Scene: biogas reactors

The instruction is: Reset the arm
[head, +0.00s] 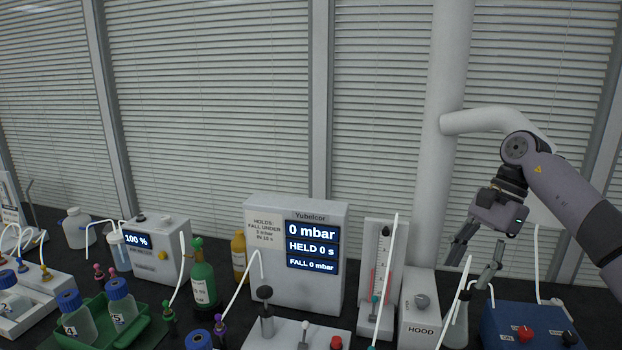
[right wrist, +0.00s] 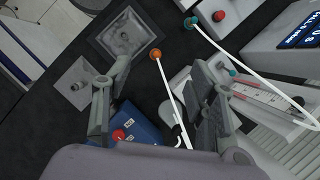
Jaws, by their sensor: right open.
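My right arm comes in from the right of the head view, and its gripper (head: 474,257) points down with its two fingers spread apart. In the right wrist view the open fingers (right wrist: 160,98) have nothing gripped between them. The gripper hangs above the bench between the HOOD box (head: 420,318) and the blue box (head: 530,328) with a red knob. The blue box also shows in the right wrist view (right wrist: 138,123), partly hidden behind a finger. My left gripper is not in view.
The Yubelcor display box (head: 265,285) reads 0 mbar. Beside it stand a flow meter (head: 384,275), a green bottle (head: 203,280) and a green tray (head: 145,337) with blue-capped bottles. White tubes rise near my right gripper. A thick grey pipe (head: 445,150) stands left of my right arm.

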